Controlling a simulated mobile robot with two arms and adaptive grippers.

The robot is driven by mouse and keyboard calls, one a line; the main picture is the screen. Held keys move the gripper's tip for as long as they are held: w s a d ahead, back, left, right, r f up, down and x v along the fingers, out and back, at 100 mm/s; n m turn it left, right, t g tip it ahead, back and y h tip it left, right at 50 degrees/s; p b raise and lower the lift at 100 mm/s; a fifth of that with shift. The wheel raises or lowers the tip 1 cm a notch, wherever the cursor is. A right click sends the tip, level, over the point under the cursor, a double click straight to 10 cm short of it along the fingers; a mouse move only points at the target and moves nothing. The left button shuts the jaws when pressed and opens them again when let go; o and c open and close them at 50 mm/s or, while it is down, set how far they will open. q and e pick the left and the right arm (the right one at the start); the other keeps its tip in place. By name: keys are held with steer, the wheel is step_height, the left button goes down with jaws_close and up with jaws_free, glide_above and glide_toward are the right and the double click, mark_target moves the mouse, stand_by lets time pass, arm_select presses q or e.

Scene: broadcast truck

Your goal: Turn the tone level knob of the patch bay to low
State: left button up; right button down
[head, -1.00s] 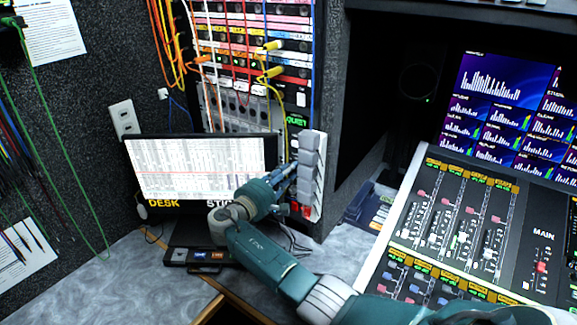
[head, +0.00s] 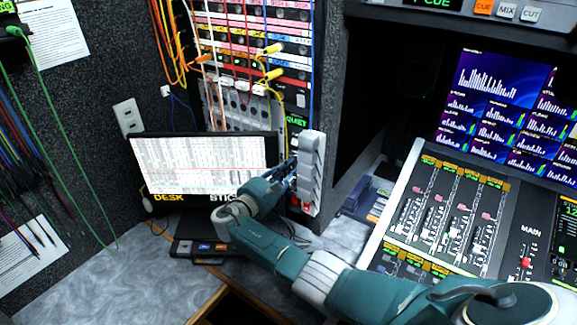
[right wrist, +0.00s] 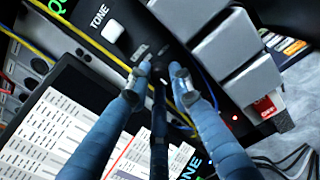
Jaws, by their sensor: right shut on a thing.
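The patch bay (head: 238,55) stands at the back of the desk, full of coloured cords. Its narrow black tone panel (right wrist: 88,12) shows in the right wrist view, with a white button (right wrist: 113,31) beside the word TONE and a LEVEL label (right wrist: 139,51). My right gripper (right wrist: 160,74) has its fingertips at the panel just below that label, shut around the tone level knob. The fingers hide most of the knob, so its setting cannot be read. In the head view my right gripper (head: 290,176) reaches the panel's lower part. My left gripper is out of view.
A column of grey blocks (head: 311,157) stands just right of the gripper, with a red switch (head: 307,206) below. A lit monitor (head: 205,165) stands close on the left. A mixing console (head: 450,215) fills the right. Yellow cords hang near the fingers.

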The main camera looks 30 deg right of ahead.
steer(key=shift+a+f+n, duration=0.1)
steer(key=shift+f+n, duration=0.1)
steer(key=shift+n, duration=0.2)
steer(key=c, duration=1.6)
jaws_free()
steer(key=shift+o, duration=0.3)
steer(key=v, duration=1.2)
steer(key=shift+a, duration=0.1)
